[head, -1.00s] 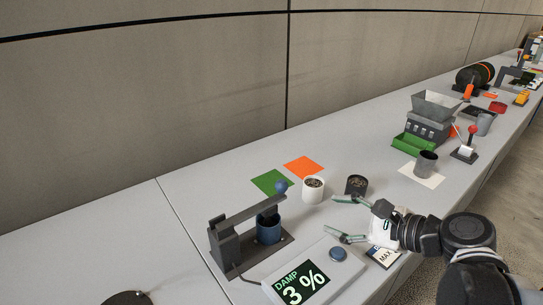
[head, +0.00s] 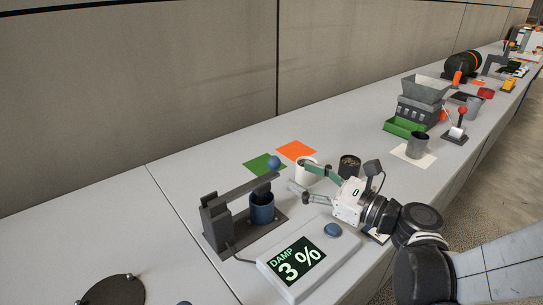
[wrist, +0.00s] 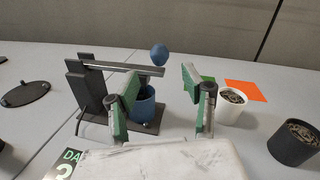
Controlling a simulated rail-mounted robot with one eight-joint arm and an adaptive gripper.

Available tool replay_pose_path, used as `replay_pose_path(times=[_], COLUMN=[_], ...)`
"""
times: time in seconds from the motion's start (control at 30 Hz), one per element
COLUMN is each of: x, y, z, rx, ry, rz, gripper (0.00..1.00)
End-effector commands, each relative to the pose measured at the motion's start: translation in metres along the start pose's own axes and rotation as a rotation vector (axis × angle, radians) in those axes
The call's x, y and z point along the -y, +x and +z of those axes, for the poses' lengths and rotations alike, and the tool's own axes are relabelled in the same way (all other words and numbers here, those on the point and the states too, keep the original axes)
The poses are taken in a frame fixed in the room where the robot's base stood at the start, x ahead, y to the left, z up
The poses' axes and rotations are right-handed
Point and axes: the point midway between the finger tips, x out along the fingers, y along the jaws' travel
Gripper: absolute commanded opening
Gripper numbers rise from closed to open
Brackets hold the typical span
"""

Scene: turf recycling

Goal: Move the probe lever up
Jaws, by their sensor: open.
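The probe lever (head: 243,188) is a grey bar pivoted on a dark stand (head: 217,221), with a blue ball knob (head: 274,163) at its free end. It lies roughly level above a blue cup (head: 262,208). The lever also shows in the wrist view (wrist: 112,67), with its knob (wrist: 158,53). My gripper (head: 298,177) is open and empty, to the right of the knob, its fingers pointing at the lever. In the wrist view the knob appears between the spread green-padded fingers (wrist: 160,82), beyond them. The left finger overlaps the cup and lever.
A display box (head: 298,262) reading DAMP 3 % stands in front. A white cup (head: 305,172) and a dark cup (head: 349,165) stand close to my gripper. Green (head: 262,166) and orange (head: 296,150) squares lie behind. The table left of the stand is mostly clear.

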Motion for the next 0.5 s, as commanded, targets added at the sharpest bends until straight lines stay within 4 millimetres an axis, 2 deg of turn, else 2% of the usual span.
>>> replay_pose_path(times=[0.5], x=[-0.001], y=[0.073], z=[-0.001], rx=[0.0], ry=[-0.001], rz=[0.002], gripper=[0.44])
